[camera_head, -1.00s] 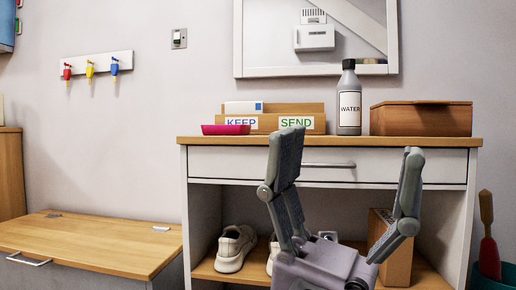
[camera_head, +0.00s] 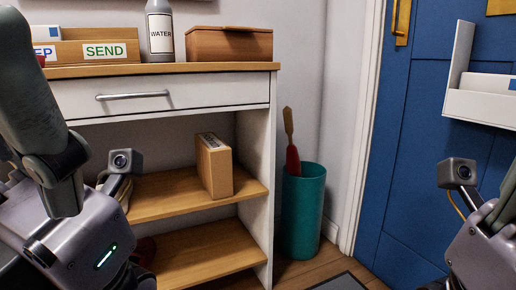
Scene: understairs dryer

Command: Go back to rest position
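My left gripper (camera_head: 40,120) fills the left edge, close to the camera and in front of the console table (camera_head: 262,130). My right gripper (camera_head: 490,235) is at the lower right edge, in front of the blue door (camera_head: 425,150). Mostly its grey body and small camera show, and its fingertips are out of frame. I cannot tell how far either gripper is opened.
A teal bin (camera_head: 302,212) with a red-handled item stands right of the console. A cardboard box (camera_head: 214,165) sits on its shelf; a water bottle (camera_head: 160,30), wooden box (camera_head: 229,44) and letter sorter (camera_head: 98,48) stand on top. A white holder (camera_head: 485,105) hangs on the door.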

